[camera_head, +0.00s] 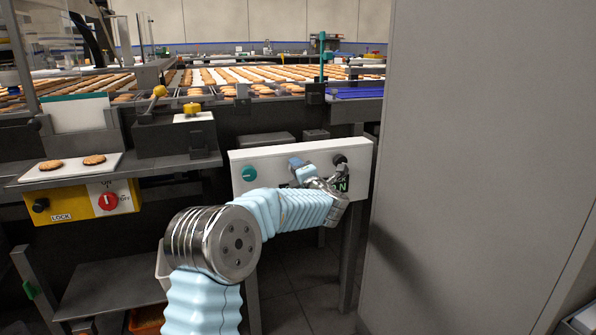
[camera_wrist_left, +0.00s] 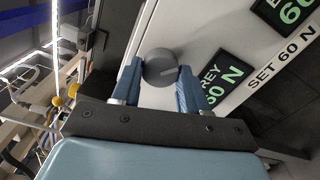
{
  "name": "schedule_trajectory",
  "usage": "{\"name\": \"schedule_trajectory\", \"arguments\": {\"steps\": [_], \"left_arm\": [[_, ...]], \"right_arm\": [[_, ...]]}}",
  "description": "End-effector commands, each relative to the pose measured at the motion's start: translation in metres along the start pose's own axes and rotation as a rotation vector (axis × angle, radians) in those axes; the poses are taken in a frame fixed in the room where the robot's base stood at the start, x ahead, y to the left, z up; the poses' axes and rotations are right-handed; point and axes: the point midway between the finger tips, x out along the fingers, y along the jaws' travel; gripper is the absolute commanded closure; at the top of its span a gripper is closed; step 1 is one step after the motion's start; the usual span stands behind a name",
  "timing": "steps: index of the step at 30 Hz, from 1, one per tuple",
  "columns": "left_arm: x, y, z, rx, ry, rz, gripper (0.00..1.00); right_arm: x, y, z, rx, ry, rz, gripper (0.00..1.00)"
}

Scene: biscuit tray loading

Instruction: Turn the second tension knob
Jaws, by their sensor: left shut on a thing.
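The white control panel (camera_head: 270,155) carries a row of knobs. A teal knob (camera_head: 249,174) is at its left and a black knob (camera_head: 340,158) at its right. My left gripper (camera_head: 294,163) reaches the panel between them. In the left wrist view a round grey knob (camera_wrist_left: 159,68) sits between the blue fingers of my left gripper (camera_wrist_left: 158,82), which are shut on it. A pointer line shows on its face. Beside it, a green-lit display (camera_wrist_left: 213,77) reads 60 N. In the head view my gripper hides the grey knob. My right gripper is not in view.
A large grey cabinet wall (camera_head: 480,150) stands close on the right. A yellow lock box (camera_head: 85,200) and a small shelf with two biscuits (camera_head: 52,165) are at the left. The biscuit conveyor (camera_head: 230,77) runs behind the panel.

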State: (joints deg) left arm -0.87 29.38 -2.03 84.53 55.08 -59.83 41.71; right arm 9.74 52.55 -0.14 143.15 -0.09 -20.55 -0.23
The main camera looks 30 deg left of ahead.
Motion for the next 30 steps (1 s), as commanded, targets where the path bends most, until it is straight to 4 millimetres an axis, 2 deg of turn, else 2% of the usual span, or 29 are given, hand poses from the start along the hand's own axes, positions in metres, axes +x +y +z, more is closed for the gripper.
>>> {"name": "schedule_trajectory", "arguments": {"steps": [9, 10, 15, 25, 30], "left_arm": [[-0.001, -0.001, 0.001, 0.002, -0.004, -0.002, 0.87], [-0.001, -0.001, 0.001, 0.002, -0.004, -0.002, 0.55], [-0.001, -0.001, 0.001, 0.001, -0.002, -0.002, 0.31], [-0.004, -0.001, 0.001, 0.0, -0.002, -0.001, 0.31], [-0.031, -0.001, 0.001, 0.001, -0.004, -0.001, 0.31]], "right_arm": [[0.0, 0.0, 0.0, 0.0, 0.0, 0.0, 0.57], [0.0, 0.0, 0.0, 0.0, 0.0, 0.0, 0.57], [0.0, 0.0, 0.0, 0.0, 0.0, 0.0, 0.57], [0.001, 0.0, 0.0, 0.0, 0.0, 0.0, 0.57], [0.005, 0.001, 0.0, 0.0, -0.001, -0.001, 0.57]]}}
